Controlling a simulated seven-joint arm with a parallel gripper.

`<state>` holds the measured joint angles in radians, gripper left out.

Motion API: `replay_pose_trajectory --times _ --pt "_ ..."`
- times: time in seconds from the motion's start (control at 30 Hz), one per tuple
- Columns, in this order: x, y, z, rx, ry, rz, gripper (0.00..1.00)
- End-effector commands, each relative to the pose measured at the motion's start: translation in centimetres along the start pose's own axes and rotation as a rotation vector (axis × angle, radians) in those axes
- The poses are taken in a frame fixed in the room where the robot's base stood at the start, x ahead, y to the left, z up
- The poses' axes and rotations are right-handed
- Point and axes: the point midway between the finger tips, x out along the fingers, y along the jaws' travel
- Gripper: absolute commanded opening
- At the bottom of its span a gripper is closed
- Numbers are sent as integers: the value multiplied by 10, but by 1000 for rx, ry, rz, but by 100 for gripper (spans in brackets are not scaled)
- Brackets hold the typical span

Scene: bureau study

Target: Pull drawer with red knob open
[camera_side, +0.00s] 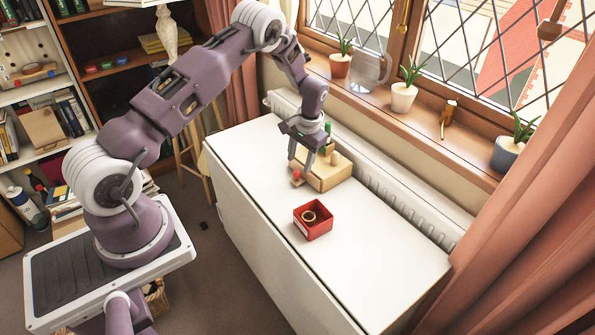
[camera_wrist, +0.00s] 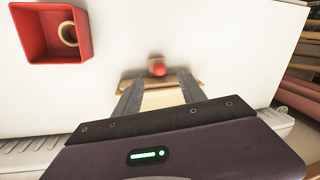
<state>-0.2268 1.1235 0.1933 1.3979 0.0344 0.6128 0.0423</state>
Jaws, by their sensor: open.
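A small light-wood drawer box (camera_side: 325,172) stands on the white table against the radiator side. Its red knob (camera_side: 297,174) faces left in the side view and also shows in the wrist view (camera_wrist: 159,69), just beyond the fingertips. My gripper (camera_side: 300,163) points down over the knob end of the box. In the wrist view my gripper (camera_wrist: 160,80) has its fingers apart, one on each side of the knob's line, with nothing held. A small wooden piece sits by the knob. I cannot tell whether the drawer stands slightly out; my gripper partly hides the box.
A red open box (camera_side: 313,231) with a ring-shaped item (camera_side: 309,216) inside stands nearer the front of the table (camera_side: 375,265). A green object (camera_side: 329,140) and a small tan object (camera_side: 335,158) are at the drawer box. A radiator (camera_side: 390,195) runs behind. The table's left part is clear.

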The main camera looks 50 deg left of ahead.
Motion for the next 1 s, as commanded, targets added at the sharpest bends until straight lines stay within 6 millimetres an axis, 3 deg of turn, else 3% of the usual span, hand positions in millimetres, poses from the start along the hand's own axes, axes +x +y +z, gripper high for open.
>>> replay_pose_trajectory --times 0.23,0.57,0.83,1.0 --pt "45 0 1 0 -2 1 48" --pt "55 1 1 0 0 1 48" --pt "54 1 1 0 0 1 0" --pt "54 1 1 0 0 1 0"
